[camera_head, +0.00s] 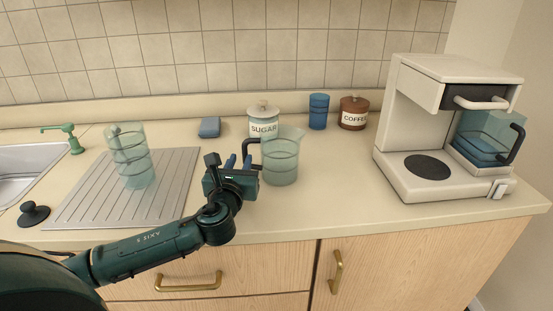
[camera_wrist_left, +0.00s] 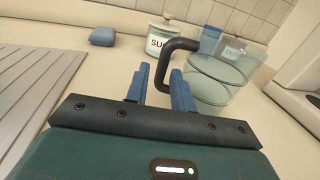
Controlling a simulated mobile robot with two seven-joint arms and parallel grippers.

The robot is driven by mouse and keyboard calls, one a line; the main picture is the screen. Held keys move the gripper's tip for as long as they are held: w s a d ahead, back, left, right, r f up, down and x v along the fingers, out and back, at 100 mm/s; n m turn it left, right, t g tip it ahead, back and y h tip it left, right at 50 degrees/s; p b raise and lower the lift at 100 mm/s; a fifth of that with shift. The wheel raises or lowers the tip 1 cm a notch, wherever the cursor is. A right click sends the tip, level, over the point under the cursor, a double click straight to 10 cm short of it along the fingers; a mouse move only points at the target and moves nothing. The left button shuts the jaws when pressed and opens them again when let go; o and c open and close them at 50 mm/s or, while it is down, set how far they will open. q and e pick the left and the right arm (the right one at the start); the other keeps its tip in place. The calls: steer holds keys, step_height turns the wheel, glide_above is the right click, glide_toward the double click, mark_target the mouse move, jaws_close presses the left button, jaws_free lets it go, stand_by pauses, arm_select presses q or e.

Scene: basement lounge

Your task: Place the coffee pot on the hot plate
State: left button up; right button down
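The coffee pot (camera_head: 281,163), clear glass with dark bands and a black handle (camera_wrist_left: 163,66), stands upright on the counter in front of the sugar jar. The hot plate (camera_head: 428,167) is a bare black disc on the base of the white coffee maker (camera_head: 397,125) at the right. My left gripper (camera_head: 238,162) is just left of the pot. Its blue fingers are apart, and in the left wrist view (camera_wrist_left: 160,88) the lower end of the handle shows between them; contact cannot be told. My right gripper is in neither view.
A clear glass vessel (camera_head: 131,160) stands on the ribbed drainboard (camera_head: 80,205) at left. Behind the pot are a sugar jar (camera_head: 263,122), blue cup (camera_head: 318,111) and coffee jar (camera_head: 354,115). A blue sponge (camera_head: 209,127) lies behind. Counter between pot and coffee maker is clear.

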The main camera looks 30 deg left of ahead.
mark_target(244, 155)
arm_select(q)
steer(key=shift+x, duration=3.1)
steer(key=shift+d+f, duration=0.1)
steer(key=shift+d, duration=0.1)
steer(key=shift+c, duration=0.2)
jaws_close()
